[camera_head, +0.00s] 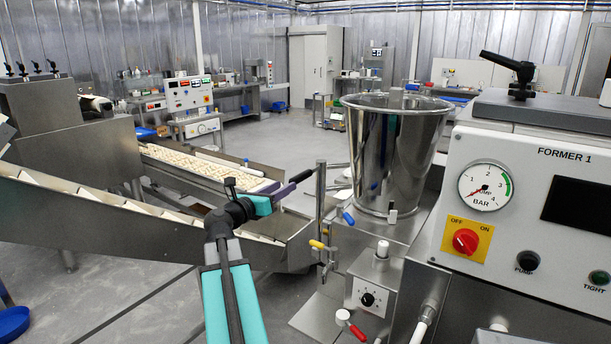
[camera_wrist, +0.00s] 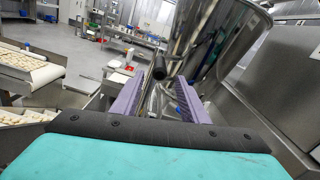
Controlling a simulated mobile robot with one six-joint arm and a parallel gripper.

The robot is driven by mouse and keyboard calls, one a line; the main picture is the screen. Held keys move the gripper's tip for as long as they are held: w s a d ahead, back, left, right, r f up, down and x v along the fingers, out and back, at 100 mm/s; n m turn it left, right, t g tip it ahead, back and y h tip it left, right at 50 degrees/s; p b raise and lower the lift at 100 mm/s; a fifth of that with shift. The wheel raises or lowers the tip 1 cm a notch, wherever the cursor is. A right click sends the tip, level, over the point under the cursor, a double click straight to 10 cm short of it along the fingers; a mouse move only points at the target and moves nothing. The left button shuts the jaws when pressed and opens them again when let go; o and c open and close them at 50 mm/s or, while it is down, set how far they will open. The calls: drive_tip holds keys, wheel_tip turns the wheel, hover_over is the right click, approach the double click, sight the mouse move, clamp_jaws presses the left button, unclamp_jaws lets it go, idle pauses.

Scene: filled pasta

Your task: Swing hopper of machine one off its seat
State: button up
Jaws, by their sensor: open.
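The hopper of machine one (camera_head: 395,160) is a shiny steel tapered bucket. It stands upright on a steel block left of the panel marked FORMER 1 (camera_head: 569,153). In the wrist view the hopper (camera_wrist: 205,35) leans large across the upper right. My gripper (camera_head: 300,178) is left of the hopper, near a thin steel post (camera_head: 320,205). In the wrist view my gripper (camera_wrist: 159,95) has its two purple fingers apart with nothing clamped. A black knob (camera_wrist: 159,68) shows in the gap between them; I cannot tell its distance from the fingers.
Blue (camera_head: 347,218) and yellow (camera_head: 316,244) handle tips stick out below the hopper. A control box with a dial (camera_head: 368,299) sits under them. A conveyor with pasta (camera_head: 205,168) lies to the left. Open floor (camera_head: 285,140) shows behind.

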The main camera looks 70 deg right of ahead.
sight(305, 174)
drive_tip(key=p+x, duration=0.3)
drive_tip(key=x, duration=0.9)
drive_tip(key=shift+w+r, duration=0.1)
drive_tip(key=shift+p+x, duration=0.4)
drive_tip(key=shift+x, duration=0.45)
clamp_jaws()
